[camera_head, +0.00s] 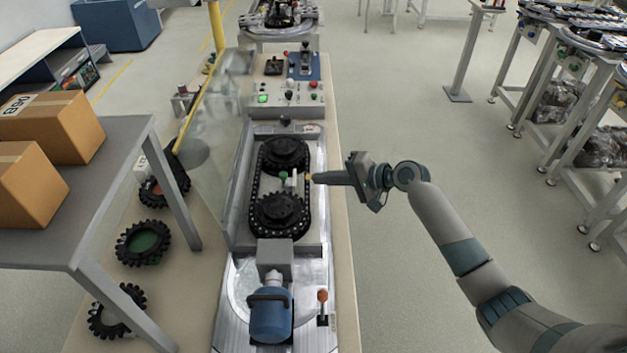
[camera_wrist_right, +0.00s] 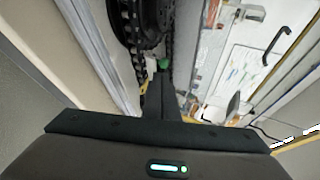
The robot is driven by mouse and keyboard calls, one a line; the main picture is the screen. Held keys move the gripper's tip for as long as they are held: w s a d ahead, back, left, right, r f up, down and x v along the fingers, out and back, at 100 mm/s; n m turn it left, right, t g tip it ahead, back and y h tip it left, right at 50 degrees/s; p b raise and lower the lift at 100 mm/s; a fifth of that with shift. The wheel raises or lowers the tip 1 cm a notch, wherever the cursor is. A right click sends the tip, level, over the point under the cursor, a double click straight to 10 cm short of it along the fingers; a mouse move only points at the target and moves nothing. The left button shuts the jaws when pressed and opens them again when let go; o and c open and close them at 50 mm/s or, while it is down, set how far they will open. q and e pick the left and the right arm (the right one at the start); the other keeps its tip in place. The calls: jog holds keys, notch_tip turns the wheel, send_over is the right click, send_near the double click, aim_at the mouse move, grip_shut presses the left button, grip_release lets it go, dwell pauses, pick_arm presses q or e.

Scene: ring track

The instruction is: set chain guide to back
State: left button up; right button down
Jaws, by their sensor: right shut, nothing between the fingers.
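The chain drive has two black sprockets, a far one (camera_head: 285,153) and a near one (camera_head: 279,209), with a black chain (camera_head: 254,185) around them. Between the sprockets stands a small green knob (camera_head: 283,176) beside a white upright piece (camera_head: 294,178); I cannot tell which part is the chain guide. My right gripper (camera_head: 314,178) is shut and empty, pointing left at the chain's right side, close to a small yellow part. In the right wrist view the green knob (camera_wrist_right: 163,63) shows just beyond the shut fingertips (camera_wrist_right: 165,76); contact cannot be told. My left gripper is not in view.
A clear panel (camera_head: 215,150) stands along the drive's left side. A blue motor (camera_head: 271,315) and an orange-topped lever (camera_head: 322,297) are at the near end. A control box (camera_head: 289,97) is behind. Loose black sprockets (camera_head: 143,243) lie left. The floor right of the bench is open.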

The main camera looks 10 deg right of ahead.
jog(key=b+v, duration=0.1)
jog(key=v, duration=0.4)
jog(key=shift+d, duration=0.1)
dwell(0.5)
